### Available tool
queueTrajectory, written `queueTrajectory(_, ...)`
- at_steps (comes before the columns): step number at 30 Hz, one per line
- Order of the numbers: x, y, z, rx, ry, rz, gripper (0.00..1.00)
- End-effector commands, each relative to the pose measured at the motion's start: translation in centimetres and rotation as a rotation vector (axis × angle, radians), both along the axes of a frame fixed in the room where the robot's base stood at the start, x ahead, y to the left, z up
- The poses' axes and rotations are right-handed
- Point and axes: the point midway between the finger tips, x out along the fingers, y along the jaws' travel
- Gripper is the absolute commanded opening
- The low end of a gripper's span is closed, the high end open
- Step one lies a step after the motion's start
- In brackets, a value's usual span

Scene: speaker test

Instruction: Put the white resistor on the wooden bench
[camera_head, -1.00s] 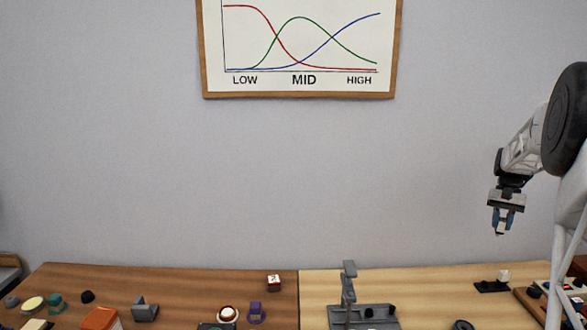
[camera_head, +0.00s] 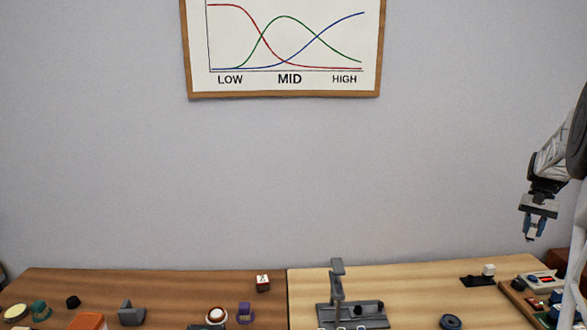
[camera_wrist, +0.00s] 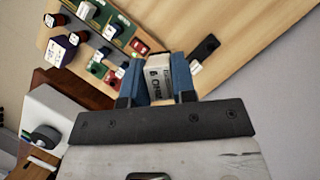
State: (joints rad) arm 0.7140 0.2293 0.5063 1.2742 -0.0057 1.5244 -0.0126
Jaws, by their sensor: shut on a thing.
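My gripper (camera_head: 539,232) hangs at the right of the head view, above the bench top and in front of the wall. In the wrist view, its blue fingers (camera_wrist: 157,68) are shut on a small white block with dark lettering, which I take for the white resistor (camera_wrist: 158,80). In the head view the held piece is too small to make out. The wooden bench has a light top (camera_head: 425,285) on the right and a darker brown top (camera_head: 160,285) on the left. The light top also shows below my gripper in the wrist view (camera_wrist: 245,25).
A grey stand (camera_head: 338,290) is on the light top. A black piece with a white block (camera_head: 488,270) lies near its right end, beside a tray of parts (camera_head: 535,290). A black ring (camera_head: 451,321) is in front. Several small parts crowd the brown top. Light wood between them is bare.

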Motion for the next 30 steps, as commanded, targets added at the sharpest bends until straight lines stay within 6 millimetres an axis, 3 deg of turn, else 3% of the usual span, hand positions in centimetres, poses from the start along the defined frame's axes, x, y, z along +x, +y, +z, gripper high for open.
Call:
queueTrajectory(11, 0.0, 0.1, -0.2, 0.001, -0.001, -0.006, 0.00)
queueTrajectory(16, -0.3, 1.0, -1.6, 0.001, -0.007, -0.050, 0.00)
queueTrajectory(23, -1.4, 4.0, -6.2, 0.002, -0.024, -0.213, 0.00)
queueTrajectory(30, -3.6, 8.8, -12.8, 0.005, -0.029, -0.487, 0.00)
